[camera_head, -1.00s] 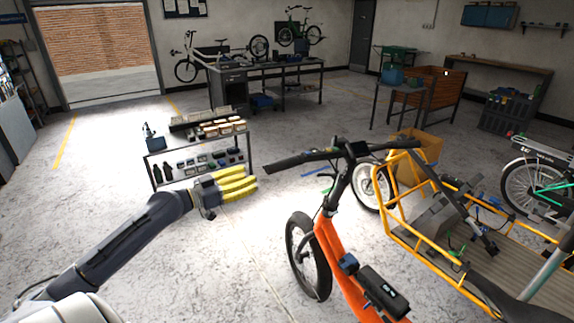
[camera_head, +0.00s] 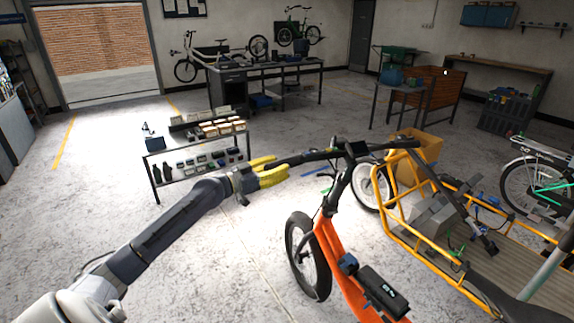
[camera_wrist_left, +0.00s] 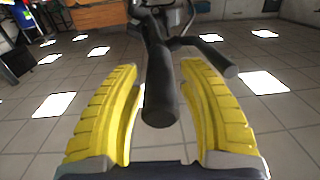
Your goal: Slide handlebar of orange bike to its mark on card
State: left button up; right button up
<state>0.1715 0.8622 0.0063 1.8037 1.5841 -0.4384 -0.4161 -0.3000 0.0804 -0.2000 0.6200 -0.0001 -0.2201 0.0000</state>
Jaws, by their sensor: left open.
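The orange bike (camera_head: 336,258) stands at the centre right of the head view. Its black handlebar (camera_head: 322,155) reaches left toward my left gripper (camera_head: 278,170). The left gripper has yellow fingers and is open. In the left wrist view, the handlebar's grip end (camera_wrist_left: 160,105) lies between the two open yellow fingers (camera_wrist_left: 165,120), with gaps on both sides. A brake lever (camera_wrist_left: 212,58) shows just right of the grip. I cannot make out the card or its mark. My right gripper is not in view.
A yellow cargo frame (camera_head: 400,228) stands right of the orange bike, with a cardboard box (camera_head: 427,146) behind it. A low shelf cart (camera_head: 152,145) with small parts stands behind my left gripper.

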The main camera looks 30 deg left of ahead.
pick_arm(q)
jog(key=shift+x, duration=1.75)
jog(key=shift+c, duration=0.4)
grip_shut()
